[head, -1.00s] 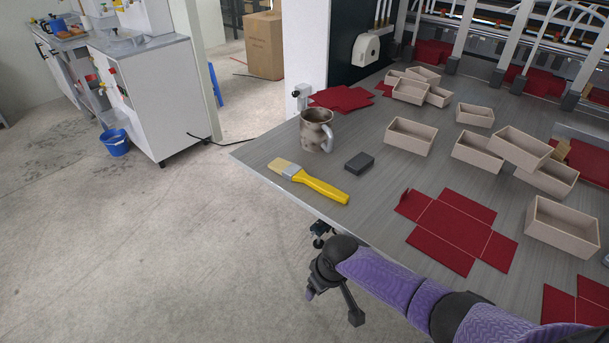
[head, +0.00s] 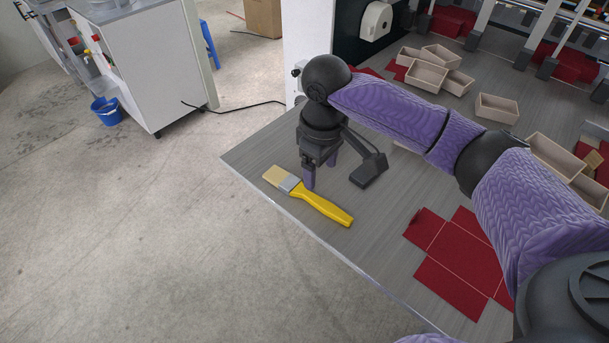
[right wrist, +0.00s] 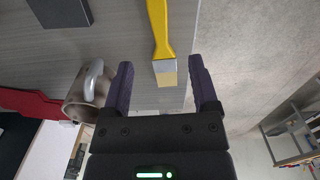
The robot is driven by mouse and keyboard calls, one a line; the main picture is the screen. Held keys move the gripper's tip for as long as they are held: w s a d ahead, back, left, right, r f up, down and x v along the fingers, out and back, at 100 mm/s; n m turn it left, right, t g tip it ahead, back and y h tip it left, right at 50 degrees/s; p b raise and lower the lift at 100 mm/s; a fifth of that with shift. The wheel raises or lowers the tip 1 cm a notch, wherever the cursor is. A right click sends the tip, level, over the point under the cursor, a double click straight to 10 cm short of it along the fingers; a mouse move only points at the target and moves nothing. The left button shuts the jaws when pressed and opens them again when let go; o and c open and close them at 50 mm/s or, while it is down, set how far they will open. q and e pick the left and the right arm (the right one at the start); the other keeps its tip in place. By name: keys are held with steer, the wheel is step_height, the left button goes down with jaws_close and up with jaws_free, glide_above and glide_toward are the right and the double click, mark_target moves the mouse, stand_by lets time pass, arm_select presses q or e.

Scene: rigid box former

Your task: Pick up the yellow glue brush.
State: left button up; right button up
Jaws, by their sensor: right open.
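The yellow glue brush (head: 322,205) lies flat near the table's left edge, its pale bristles to the upper left and its yellow handle to the lower right. My right gripper (head: 320,175) points down over the brush, close to its metal band, jaws open and empty. In the right wrist view the brush (right wrist: 160,35) reaches in from the top, with its bristle end between the two open purple fingers (right wrist: 161,62). Whether the fingers are level with the brush I cannot tell. My left gripper is not in view.
A mug (right wrist: 86,92) stands close beside one finger in the right wrist view; my arm hides it in the head view. A dark block (right wrist: 60,12) lies nearby. Red flat box blanks (head: 455,262) and several open boxes (head: 497,108) occupy the table further right.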

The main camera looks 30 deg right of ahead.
mark_target(323, 203)
steer(key=f+b, duration=0.1)
steer(key=f, duration=0.2)
steer(key=f+b, duration=0.1)
steer(key=f, duration=0.2)
steer(key=f+b, duration=0.1)
steer(key=f, duration=0.1)
steer(key=shift+s+d+f, duration=0.25)
steer(key=shift+s+f, duration=0.15)
steer(key=shift+f, duration=0.1)
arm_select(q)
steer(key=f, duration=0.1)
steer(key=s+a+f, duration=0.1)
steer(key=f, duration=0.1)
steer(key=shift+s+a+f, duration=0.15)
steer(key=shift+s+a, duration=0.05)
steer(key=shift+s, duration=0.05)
arm_select(e)
steer(key=shift+c, duration=0.2)
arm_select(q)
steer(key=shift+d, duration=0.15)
arm_select(e)
jaws_close()
